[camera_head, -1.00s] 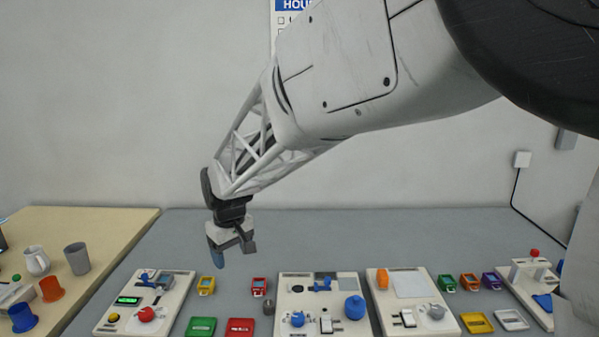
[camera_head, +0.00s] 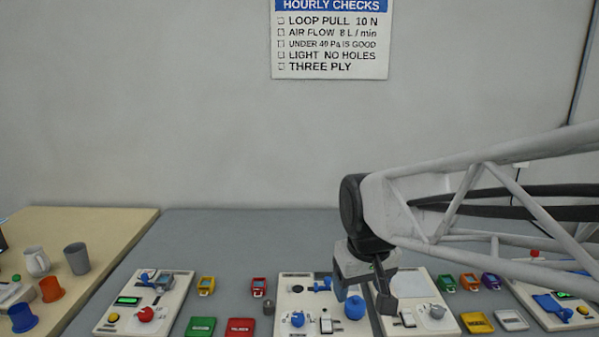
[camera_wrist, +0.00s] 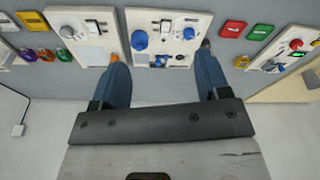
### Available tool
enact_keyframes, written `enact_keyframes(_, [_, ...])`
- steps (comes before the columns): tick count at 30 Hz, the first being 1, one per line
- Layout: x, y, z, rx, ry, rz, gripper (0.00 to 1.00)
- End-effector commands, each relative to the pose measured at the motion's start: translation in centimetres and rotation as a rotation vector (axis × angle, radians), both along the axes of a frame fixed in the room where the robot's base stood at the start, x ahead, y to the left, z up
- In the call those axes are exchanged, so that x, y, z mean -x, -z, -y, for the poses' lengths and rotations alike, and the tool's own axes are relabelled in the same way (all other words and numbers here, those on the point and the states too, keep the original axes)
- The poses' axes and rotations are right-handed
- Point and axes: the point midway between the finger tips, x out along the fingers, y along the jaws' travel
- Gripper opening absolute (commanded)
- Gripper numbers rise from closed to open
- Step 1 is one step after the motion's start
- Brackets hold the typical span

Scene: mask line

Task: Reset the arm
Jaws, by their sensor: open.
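My gripper (camera_head: 364,290) is in the right half of the head view, pointing down over the grey bench. It hangs near the gap between the middle white panel (camera_head: 284,283) and the white panel to its right (camera_head: 428,290). In the wrist view its two blue fingers (camera_wrist: 160,75) are wide apart with nothing between them. The middle panel (camera_wrist: 180,16) and its blue knobs show beyond the fingers. My arm comes in from the right edge and covers part of the right-hand panels.
A left panel (camera_head: 125,305) has a red knob and a green display. Coloured trays (camera_head: 201,327) and small coloured devices (camera_head: 206,285) lie between panels. A wooden table (camera_head: 105,222) at left holds mugs and cups. A checks poster (camera_head: 330,45) hangs on the wall. The bench behind the panels is clear.

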Motion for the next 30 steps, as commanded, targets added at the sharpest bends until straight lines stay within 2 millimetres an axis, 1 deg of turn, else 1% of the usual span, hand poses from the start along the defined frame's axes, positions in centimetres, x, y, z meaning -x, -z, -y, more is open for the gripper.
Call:
enact_keyframes(1, [1.2,0.0,1.0,-0.003,0.026,0.007,0.69])
enact_keyframes(6, [5.1,0.5,3.9,-0.01,0.115,0.023,0.69])
enact_keyframes(12, [9.4,1.6,6.3,-0.017,0.209,0.04,0.69])
enact_keyframes(15, [10.9,2.0,7.1,-0.02,0.244,0.047,0.69])
enact_keyframes(18, [11.8,2.3,7.5,-0.021,0.266,0.051,0.69])
enact_keyframes(21, [12.3,2.5,7.8,-0.022,0.277,0.052,0.69])
enact_keyframes(30, [12.4,2.6,7.8,-0.022,0.279,0.052,0.69])
